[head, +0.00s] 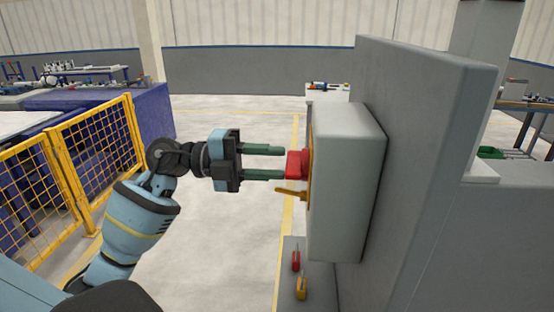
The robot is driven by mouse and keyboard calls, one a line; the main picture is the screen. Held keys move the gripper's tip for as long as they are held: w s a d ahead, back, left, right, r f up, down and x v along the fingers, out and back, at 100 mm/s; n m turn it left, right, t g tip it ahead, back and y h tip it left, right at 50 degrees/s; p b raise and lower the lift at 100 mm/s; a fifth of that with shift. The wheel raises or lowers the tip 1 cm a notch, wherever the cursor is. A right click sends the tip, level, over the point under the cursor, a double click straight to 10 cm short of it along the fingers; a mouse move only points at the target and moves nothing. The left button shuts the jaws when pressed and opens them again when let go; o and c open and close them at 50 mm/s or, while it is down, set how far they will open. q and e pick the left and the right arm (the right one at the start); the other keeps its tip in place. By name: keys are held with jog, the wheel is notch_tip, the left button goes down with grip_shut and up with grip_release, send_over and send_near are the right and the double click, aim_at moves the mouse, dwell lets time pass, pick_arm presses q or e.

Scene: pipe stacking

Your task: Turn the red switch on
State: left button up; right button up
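The red switch (297,164) sits on the left-facing side of a grey box (350,175) fixed to a grey wall. A yellow-orange plate edge and a yellow lever (291,194) show around and below it. My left gripper (283,162) comes in from the left, level with the switch. Its two green fingers are apart, one higher and one lower. The fingertips are at the switch's near side; I cannot tell whether they touch it. My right gripper is not in view.
A red-handled tool (296,260) and a yellow-handled one (301,286) stand on a grey ledge below the box. A yellow mesh fence (95,155) stands at left. The floor between is clear. The grey wall (425,150) blocks the right side.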

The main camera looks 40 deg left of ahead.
pick_arm(q)
jog(key=shift+x, duration=0.8)
jog(key=shift+d, duration=0.15)
grip_shut()
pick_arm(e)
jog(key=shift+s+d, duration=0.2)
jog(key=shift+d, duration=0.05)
